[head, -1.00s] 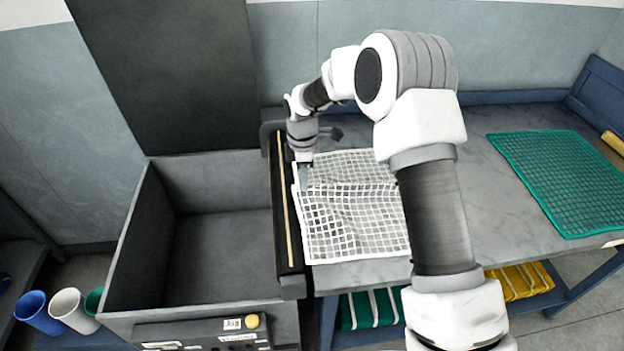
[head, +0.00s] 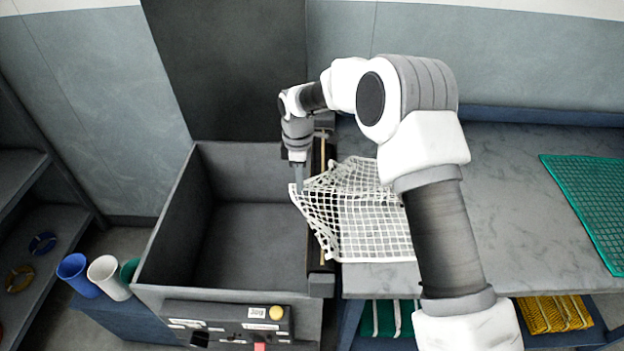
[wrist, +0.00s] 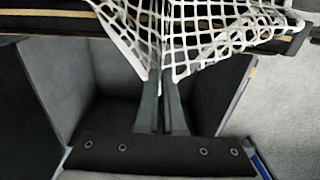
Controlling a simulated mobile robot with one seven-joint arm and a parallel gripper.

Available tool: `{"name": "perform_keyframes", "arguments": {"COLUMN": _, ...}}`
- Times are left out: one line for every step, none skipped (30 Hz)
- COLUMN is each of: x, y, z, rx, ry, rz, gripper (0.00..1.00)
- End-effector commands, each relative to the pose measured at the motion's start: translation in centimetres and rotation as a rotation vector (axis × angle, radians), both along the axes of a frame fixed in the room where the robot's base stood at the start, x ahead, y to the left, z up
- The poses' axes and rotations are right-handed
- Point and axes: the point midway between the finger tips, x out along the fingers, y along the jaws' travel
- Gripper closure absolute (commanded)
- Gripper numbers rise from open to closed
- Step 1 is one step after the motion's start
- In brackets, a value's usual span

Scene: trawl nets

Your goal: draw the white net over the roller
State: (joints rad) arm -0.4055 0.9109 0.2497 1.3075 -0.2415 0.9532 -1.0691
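The white net (head: 375,222) lies partly on the grey table, and its left part is lifted across the dark roller (head: 318,245) at the table's left edge. My gripper (head: 297,185) is shut on the net's left edge and holds it above the open grey bin, just left of the roller. In the wrist view the fingers (wrist: 163,90) are together, with the white net (wrist: 190,35) bunched at their tips and spreading away over the roller (wrist: 40,22). Part of the roller is hidden under the net and behind my gripper.
The deep grey bin (head: 150,250) beside the roller looks empty. A control panel (head: 228,325) sits on its front. A green net (head: 590,195) lies on the table's right. Blue, white and green cups (head: 108,275) stand left of the bin.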

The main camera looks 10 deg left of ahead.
Motion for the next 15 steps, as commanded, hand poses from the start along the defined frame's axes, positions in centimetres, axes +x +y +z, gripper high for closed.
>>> {"name": "perform_keyframes", "arguments": {"x": -0.1, "y": 0.8, "z": 0.0, "rx": 0.000, "ry": -0.001, "rz": 0.002, "gripper": 1.00}}
{"name": "perform_keyframes", "arguments": {"x": -0.2, "y": 1.2, "z": 0.0, "rx": 0.001, "ry": -0.002, "rz": 0.003, "gripper": 1.00}}
{"name": "perform_keyframes", "arguments": {"x": -0.3, "y": 1.8, "z": 0.0, "rx": 0.001, "ry": -0.002, "rz": 0.003, "gripper": 1.00}}
{"name": "perform_keyframes", "arguments": {"x": -0.4, "y": 2.2, "z": 0.0, "rx": 0.001, "ry": -0.002, "rz": 0.002, "gripper": 1.00}}
{"name": "perform_keyframes", "arguments": {"x": -0.5, "y": 2.6, "z": 0.0, "rx": 0.001, "ry": -0.002, "rz": 0.002, "gripper": 1.00}}
{"name": "perform_keyframes", "arguments": {"x": -0.6, "y": 3.1, "z": 0.0, "rx": 0.000, "ry": -0.001, "rz": 0.002, "gripper": 1.00}}
{"name": "perform_keyframes", "arguments": {"x": -0.7, "y": 3.5, "z": 0.0, "rx": 0.000, "ry": 0.000, "rz": 0.002, "gripper": 1.00}}
{"name": "perform_keyframes", "arguments": {"x": -0.7, "y": 3.9, "z": 0.0, "rx": 0.000, "ry": -0.001, "rz": 0.002, "gripper": 1.00}}
{"name": "perform_keyframes", "arguments": {"x": -0.8, "y": 4.4, "z": 0.0, "rx": 0.000, "ry": -0.002, "rz": 0.002, "gripper": 1.00}}
{"name": "perform_keyframes", "arguments": {"x": -0.9, "y": 4.7, "z": 0.0, "rx": 0.000, "ry": -0.002, "rz": 0.002, "gripper": 1.00}}
{"name": "perform_keyframes", "arguments": {"x": -1.0, "y": 4.9, "z": 0.0, "rx": 0.000, "ry": -0.002, "rz": 0.001, "gripper": 1.00}}
{"name": "perform_keyframes", "arguments": {"x": -1.0, "y": 5.2, "z": 0.0, "rx": 0.000, "ry": -0.001, "rz": 0.000, "gripper": 1.00}}
{"name": "perform_keyframes", "arguments": {"x": -1.0, "y": 5.3, "z": 0.0, "rx": 0.000, "ry": -0.001, "rz": 0.000, "gripper": 1.00}}
{"name": "perform_keyframes", "arguments": {"x": -1.0, "y": 5.3, "z": 0.0, "rx": 0.000, "ry": -0.001, "rz": 0.000, "gripper": 1.00}}
{"name": "perform_keyframes", "arguments": {"x": -1.1, "y": 5.4, "z": 0.0, "rx": -0.001, "ry": 0.000, "rz": -0.001, "gripper": 1.00}}
